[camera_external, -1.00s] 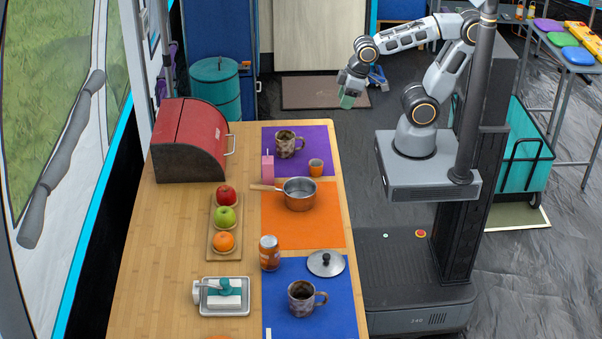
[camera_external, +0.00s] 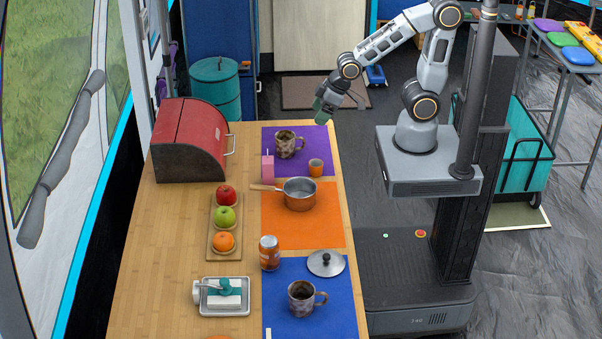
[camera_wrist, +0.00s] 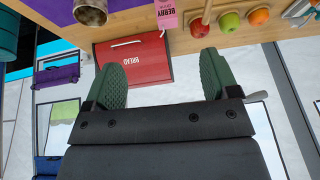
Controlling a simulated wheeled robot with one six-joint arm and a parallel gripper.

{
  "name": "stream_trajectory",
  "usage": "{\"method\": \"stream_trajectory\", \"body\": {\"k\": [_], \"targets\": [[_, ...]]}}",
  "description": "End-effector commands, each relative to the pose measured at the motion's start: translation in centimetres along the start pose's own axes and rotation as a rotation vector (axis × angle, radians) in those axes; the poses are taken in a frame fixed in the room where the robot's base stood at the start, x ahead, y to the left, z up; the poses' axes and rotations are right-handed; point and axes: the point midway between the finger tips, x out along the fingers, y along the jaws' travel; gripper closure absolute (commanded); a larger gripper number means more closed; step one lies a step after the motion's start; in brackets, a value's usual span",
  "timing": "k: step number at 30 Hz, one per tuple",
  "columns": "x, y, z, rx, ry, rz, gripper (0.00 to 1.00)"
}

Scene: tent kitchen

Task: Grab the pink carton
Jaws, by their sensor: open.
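The pink carton (camera_external: 267,167) stands upright on the table, at the left edge of the purple mat (camera_external: 312,137), left of the small orange cup. In the wrist view the carton (camera_wrist: 166,14) shows at the top centre, with the word BERRY on it. My gripper (camera_external: 321,113) is open and empty above the far right edge of the table, to the right of and farther back than the carton. In the wrist view its two green fingertips (camera_wrist: 162,75) are spread wide, with the carton beyond them and apart from them.
A patterned mug (camera_external: 289,145) and orange cup (camera_external: 316,168) stand close to the carton. A pot (camera_external: 299,194) with its handle pointing left is just in front. The red bread box (camera_external: 189,140) is to the left, fruit on a tray (camera_external: 224,254) nearer.

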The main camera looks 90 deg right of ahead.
Motion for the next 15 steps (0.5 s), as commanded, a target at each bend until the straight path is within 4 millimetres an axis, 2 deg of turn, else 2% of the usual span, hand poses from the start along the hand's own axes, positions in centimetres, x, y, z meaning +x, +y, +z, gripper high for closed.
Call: {"method": "stream_trajectory", "body": {"k": [4, 9, 15], "targets": [[5.2, -0.7, -1.9, 0.014, 0.128, -0.007, 0.19], [10.0, -1.1, -2.0, 0.028, 0.301, 0.002, 0.19], [12.9, -1.0, -0.3, 0.023, 0.484, 0.023, 0.19]]}}
